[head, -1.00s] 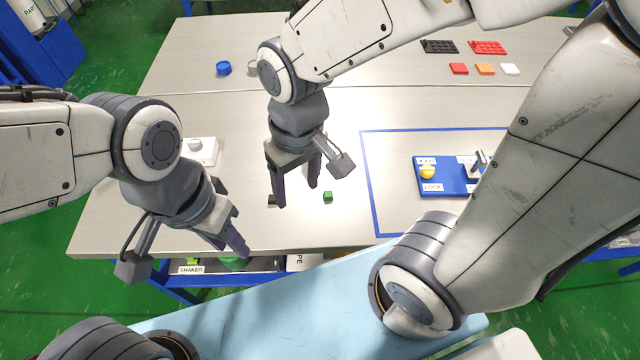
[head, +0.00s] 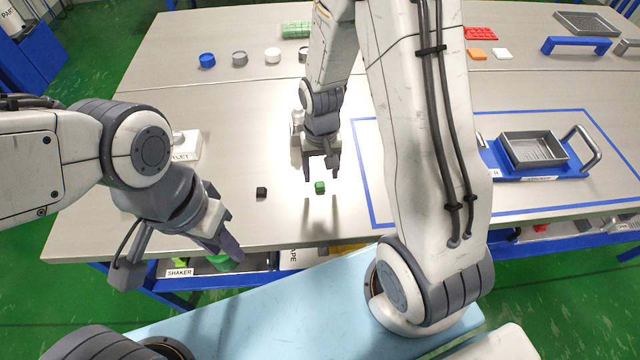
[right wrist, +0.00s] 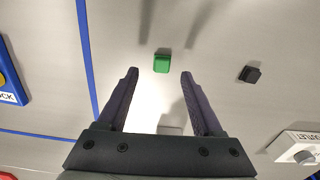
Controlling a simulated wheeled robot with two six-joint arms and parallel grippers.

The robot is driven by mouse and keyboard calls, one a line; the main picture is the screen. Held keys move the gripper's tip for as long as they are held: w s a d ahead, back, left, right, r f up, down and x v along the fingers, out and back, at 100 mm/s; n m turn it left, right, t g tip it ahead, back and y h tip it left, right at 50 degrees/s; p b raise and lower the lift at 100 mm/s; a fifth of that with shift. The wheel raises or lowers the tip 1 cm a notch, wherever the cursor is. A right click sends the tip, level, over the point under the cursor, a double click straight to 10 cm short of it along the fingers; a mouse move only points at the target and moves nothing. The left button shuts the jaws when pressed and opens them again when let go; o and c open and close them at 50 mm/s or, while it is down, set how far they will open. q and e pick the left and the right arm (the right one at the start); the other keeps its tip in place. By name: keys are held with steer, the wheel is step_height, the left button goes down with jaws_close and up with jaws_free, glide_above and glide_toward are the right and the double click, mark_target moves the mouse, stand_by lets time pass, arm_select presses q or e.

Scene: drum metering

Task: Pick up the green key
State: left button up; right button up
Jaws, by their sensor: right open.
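The green key (head: 320,187) is a small green block on the grey table, near the table's front edge. It also shows in the right wrist view (right wrist: 162,61), just beyond and between the fingertips. My right gripper (head: 322,178) is open and empty, pointing down close to the green key. In the right wrist view my right gripper (right wrist: 160,72) has its fingers spread wide, with the key between their lines and not touched by them. My left gripper (head: 228,238) hangs at the table's front edge at left, away from the key; its jaw opening is unclear.
A black key (head: 262,192) lies left of the green key. A white outlet block (head: 184,147) stands further left. A blue taped outline (head: 372,200) lies to the right, with a grey tray (head: 533,150) on a blue base. The table around the green key is clear.

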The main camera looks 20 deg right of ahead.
mark_target(320, 184)
step_height(320, 184, down, 3)
steer(key=shift+a+f, duration=0.15)
jaws_close()
